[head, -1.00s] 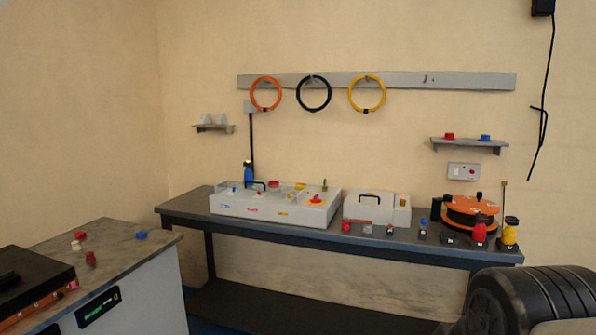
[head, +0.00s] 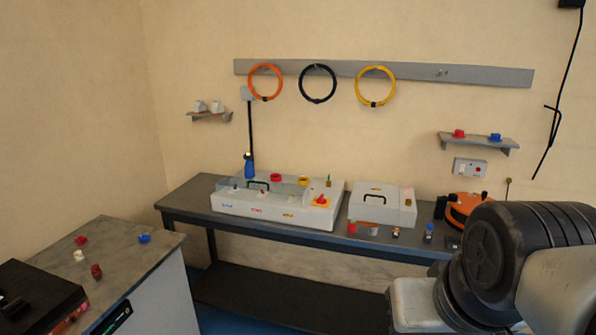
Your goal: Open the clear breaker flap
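The clear breaker flap (head: 275,184) lies over the left part of the grey-white panel box (head: 250,208) on the back bench, and a dark handle (head: 258,185) shows on it. The flap looks lowered over the small coloured parts there, though its exact angle is hard to tell at this distance. My arm fills the lower right of the head view, well apart from the box. My gripper is outside the picture.
A second white box (head: 382,205) with a black handle stands right of the panel box. Small coloured parts line the bench front, and an orange reel (head: 467,208) is partly behind my arm. A nearer counter (head: 140,258) occupies the lower left.

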